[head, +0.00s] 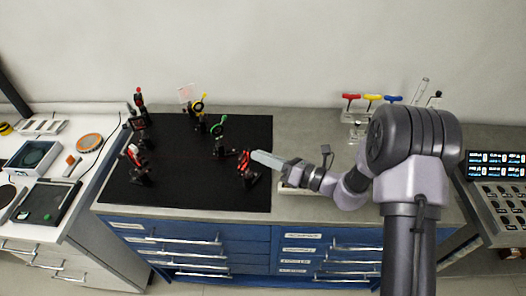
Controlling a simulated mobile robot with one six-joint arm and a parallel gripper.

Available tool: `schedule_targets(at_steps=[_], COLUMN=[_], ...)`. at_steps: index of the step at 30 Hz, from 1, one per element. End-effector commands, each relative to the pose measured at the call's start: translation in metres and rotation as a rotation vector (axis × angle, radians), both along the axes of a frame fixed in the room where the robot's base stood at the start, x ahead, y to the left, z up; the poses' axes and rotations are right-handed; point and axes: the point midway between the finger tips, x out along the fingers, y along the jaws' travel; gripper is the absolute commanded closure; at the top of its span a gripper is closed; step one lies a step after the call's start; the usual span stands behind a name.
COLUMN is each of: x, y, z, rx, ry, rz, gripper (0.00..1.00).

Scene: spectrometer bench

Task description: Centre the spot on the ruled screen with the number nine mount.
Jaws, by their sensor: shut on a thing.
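A black breadboard (190,130) carries several small black optic mounts. My gripper (255,156) reaches in from the right and is shut at a mount with a red ring (246,166) near the board's right front edge. The exact part between the fingers is too small to make out. A pale, pinkish upright plate (187,92) at the back of the board looks like the ruled screen; its rulings and any spot cannot be made out. No number is readable on any mount, so I cannot tell which is number nine.
A yellow-ringed mount (199,104) and a green-ringed mount (219,128) stand behind my gripper. Mounts with red parts (135,155) stand at the left. Red, yellow and blue-handled tools (371,98) stand at the back right. The board's middle front is clear.

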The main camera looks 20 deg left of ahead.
Motion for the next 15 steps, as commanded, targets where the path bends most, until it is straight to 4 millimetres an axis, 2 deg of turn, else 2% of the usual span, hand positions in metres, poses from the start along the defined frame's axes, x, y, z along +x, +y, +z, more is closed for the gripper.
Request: schedule_targets(at_steps=[15], x=[-0.0003], y=[-0.0002], z=[-0.0013], rx=[0.022], ry=[0.105], rz=[0.001], gripper=[1.00])
